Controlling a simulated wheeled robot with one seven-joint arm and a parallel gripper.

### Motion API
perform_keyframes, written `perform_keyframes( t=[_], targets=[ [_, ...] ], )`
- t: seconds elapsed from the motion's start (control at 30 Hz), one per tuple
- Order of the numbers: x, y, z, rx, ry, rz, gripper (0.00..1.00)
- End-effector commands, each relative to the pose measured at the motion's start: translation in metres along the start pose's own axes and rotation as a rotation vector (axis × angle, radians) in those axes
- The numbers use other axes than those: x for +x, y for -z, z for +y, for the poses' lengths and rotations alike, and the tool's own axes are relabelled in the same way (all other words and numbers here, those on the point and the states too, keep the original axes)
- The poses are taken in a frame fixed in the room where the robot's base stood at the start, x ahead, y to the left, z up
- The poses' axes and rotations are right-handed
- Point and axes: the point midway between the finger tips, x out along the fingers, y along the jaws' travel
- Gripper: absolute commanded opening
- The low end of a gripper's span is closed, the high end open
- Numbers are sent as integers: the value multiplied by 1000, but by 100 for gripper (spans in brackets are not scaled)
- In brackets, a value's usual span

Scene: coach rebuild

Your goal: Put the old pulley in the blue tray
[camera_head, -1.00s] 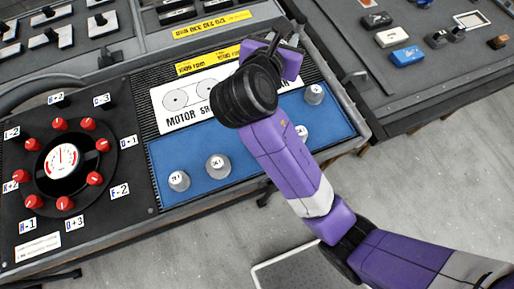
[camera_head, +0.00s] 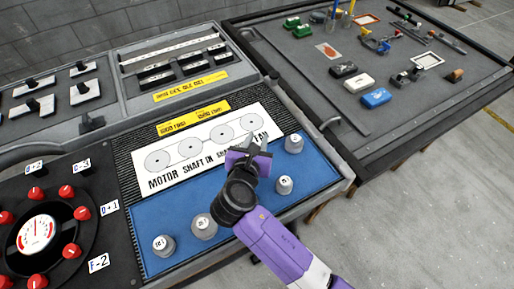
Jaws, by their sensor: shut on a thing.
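My gripper (camera_head: 252,143) is over the top edge of the blue panel, in front of the white sign with pulley-like circles (camera_head: 208,146). Its purple body faces away from the camera. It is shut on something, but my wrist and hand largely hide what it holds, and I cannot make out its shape. I cannot pick out the old pulley for sure. The flat blue panel (camera_head: 185,258) lies on the near bench and bears several grey labelled cylinders, such as one at its left end (camera_head: 163,245). I cannot tell whether this panel is the blue tray.
A dial with red knobs (camera_head: 37,231) is at the left. Black and white switches (camera_head: 83,91) stand behind it. The right bench (camera_head: 325,95) bears green, black, white and blue blocks (camera_head: 376,97) and small tools. A floor gap (camera_head: 370,195) lies in front of it.

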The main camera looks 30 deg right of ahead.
Motion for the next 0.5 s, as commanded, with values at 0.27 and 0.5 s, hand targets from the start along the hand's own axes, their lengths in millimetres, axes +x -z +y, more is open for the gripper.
perform_keyframes(
  t=[0.27,0.5],
  targets=[
    [13,34,0,-2,1,2,0],
    [14,36,0,-1,0,1,0]
  ],
)
